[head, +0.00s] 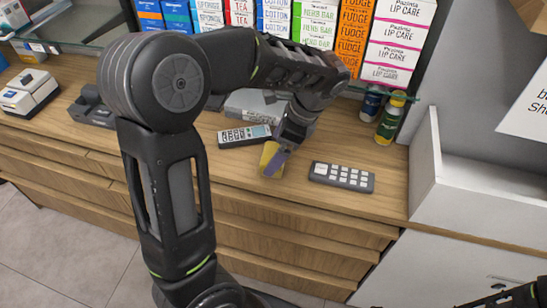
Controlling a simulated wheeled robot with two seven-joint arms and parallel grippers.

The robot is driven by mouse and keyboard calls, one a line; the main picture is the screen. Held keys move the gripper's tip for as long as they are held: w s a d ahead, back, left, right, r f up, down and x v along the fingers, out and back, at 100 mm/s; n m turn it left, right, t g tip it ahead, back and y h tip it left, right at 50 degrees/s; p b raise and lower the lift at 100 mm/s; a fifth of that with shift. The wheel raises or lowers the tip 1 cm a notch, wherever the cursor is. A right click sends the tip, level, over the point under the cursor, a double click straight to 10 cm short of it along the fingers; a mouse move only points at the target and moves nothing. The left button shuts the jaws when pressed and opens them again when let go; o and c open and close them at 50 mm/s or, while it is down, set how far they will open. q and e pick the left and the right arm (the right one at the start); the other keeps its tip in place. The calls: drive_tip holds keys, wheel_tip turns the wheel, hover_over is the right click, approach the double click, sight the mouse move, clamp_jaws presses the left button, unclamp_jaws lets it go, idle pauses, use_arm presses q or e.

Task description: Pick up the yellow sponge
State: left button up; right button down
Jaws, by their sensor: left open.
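The yellow sponge (267,155) lies on the wooden counter (235,182) near its front edge, between a card terminal and a dark keypad. My left gripper (277,160) is over the sponge, pointing down, with a finger in front of its right part. The gripper is open. Part of the sponge is hidden behind the finger, and I cannot tell whether the fingers touch it. Part of my right arm (515,296) shows at the bottom right corner, but its fingertips are not visible.
The card terminal (244,135) lies left of the sponge and the keypad (341,177) right of it. Bottles (390,118) stand at the back right. Shelves of boxes (395,45) rise behind. A white open unit (470,205) bounds the counter on the right.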

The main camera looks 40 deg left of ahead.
sight(272, 153)
use_arm(q)
drive_tip(key=x, duration=0.3)
drive_tip(key=shift+a+f, duration=0.1)
drive_tip(key=shift+f, duration=0.15)
drive_tip(key=shift+c, duration=0.3)
drive_tip(key=c, duration=1.2)
drive_tip(key=shift+r, duration=0.15)
